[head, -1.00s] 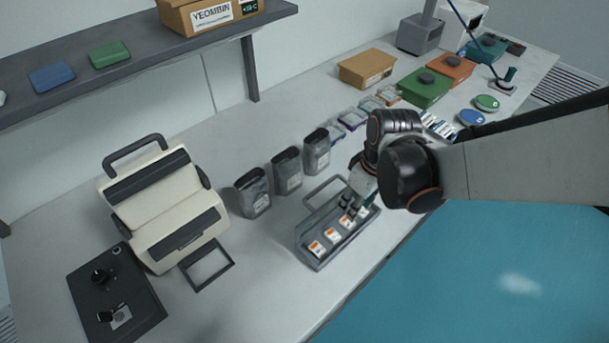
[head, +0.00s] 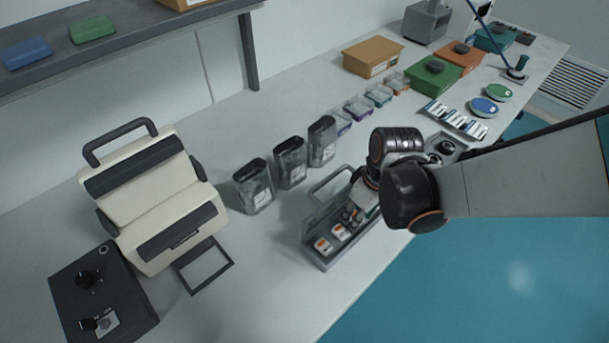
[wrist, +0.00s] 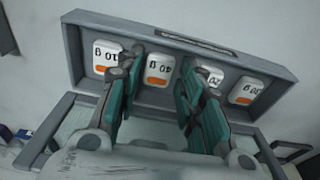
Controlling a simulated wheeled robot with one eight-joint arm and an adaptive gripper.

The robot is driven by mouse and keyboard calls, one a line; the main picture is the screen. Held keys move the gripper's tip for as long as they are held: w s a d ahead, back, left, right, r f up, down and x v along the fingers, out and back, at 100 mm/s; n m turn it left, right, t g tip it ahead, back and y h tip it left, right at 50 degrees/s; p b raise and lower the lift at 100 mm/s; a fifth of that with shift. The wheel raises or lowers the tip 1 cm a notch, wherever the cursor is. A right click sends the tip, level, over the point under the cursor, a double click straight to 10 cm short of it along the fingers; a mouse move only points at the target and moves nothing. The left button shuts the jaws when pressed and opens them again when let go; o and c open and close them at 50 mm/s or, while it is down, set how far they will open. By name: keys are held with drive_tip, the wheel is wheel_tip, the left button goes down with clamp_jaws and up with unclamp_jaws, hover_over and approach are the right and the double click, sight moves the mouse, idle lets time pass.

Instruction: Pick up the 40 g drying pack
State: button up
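The 40 g drying pack (wrist: 158,70) is a small white pack with an orange mark. It lies in a grey tray (wrist: 270,68) among similar packs: the 10 g pack (wrist: 106,58) to its left, the 20 g pack (wrist: 212,76) and the 30 g pack (wrist: 246,90) to its right. My gripper (wrist: 158,90) is open, its green-padded fingers spread on either side of the 40 g pack in the wrist view. The right finger partly covers the 20 g pack. Contact with the 40 g pack cannot be told. In the head view my gripper (head: 353,213) hides part of the tray.
Several dark containers (head: 289,164) stand just behind the tray, and its raised handle (head: 328,182) is close to my gripper. A cream machine (head: 160,205) stands at left. Small clear boxes (head: 358,108) and a vial rack (head: 452,120) lie farther right.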

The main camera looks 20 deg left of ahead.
drive_tip(key=c, duration=0.6)
